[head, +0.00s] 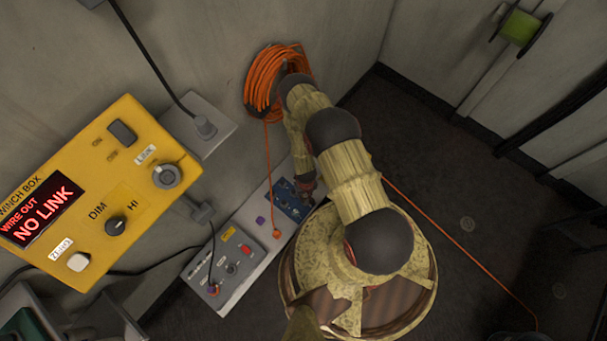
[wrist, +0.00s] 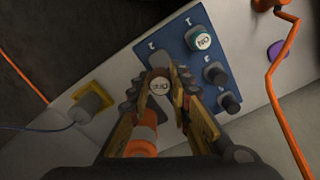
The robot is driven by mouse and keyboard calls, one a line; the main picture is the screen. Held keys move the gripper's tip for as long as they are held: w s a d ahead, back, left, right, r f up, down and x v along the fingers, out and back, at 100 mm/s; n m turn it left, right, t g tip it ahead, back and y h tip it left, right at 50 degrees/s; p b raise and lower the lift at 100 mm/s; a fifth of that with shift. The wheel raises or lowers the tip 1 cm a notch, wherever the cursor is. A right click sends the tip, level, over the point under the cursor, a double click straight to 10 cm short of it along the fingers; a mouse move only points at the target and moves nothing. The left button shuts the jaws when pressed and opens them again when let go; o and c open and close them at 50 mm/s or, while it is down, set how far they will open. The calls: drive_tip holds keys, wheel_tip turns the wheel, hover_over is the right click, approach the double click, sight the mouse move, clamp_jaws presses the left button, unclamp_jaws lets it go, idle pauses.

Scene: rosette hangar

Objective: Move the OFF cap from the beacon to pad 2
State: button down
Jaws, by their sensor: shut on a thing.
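In the head view my gripper (head: 307,184) is beside the blue plate (head: 287,203), and the cap is hidden.
A pale bench (head: 243,282) carries a grey switch panel (head: 224,268) and an orange cable plug (head: 277,234). A yellow winch box (head: 107,235) reads NO LINK. An orange cable coil (head: 270,85) hangs on the wall.

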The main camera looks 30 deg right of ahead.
drive_tip(key=shift+f, duration=2.7)
drive_tip(key=shift+b, duration=0.6)
drive_tip(key=shift+f+b, duration=0.55)
drive_tip(key=shift+b, duration=0.15)
idle(0.8)
drive_tip(key=c, duration=1.6)
unclamp_jaws()
drive_tip(key=shift+o, duration=0.2)
wheel_tip(320, 180, up, 12)
